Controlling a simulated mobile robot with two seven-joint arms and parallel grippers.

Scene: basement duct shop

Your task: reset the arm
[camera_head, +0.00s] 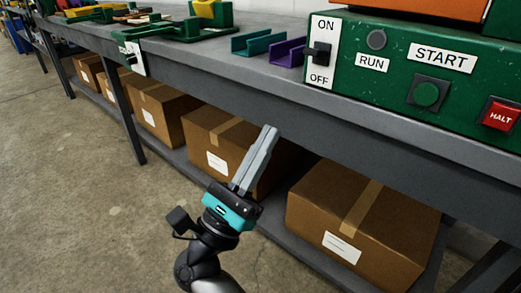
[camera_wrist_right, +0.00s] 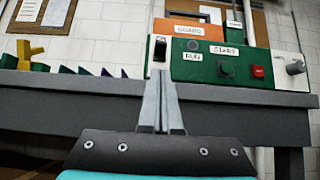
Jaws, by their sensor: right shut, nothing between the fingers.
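My right gripper (camera_head: 268,133) is raised in front of the bench, below its front edge, with its grey fingers together and empty. Its teal and black body shows at the lower middle of the head view. In the right wrist view the gripper (camera_wrist_right: 161,78) points up toward the bench edge and the green control box, with nothing between the fingers. It appears apart from the bench. My left gripper is in neither view.
A grey bench (camera_head: 215,62) runs across the view. On it stand a green control box (camera_head: 385,65) with a switch and buttons, a teal channel (camera_head: 257,42) and a purple channel (camera_head: 288,52). Cardboard boxes (camera_head: 320,200) fill the lower shelf. Open concrete floor (camera_head: 75,190) lies left.

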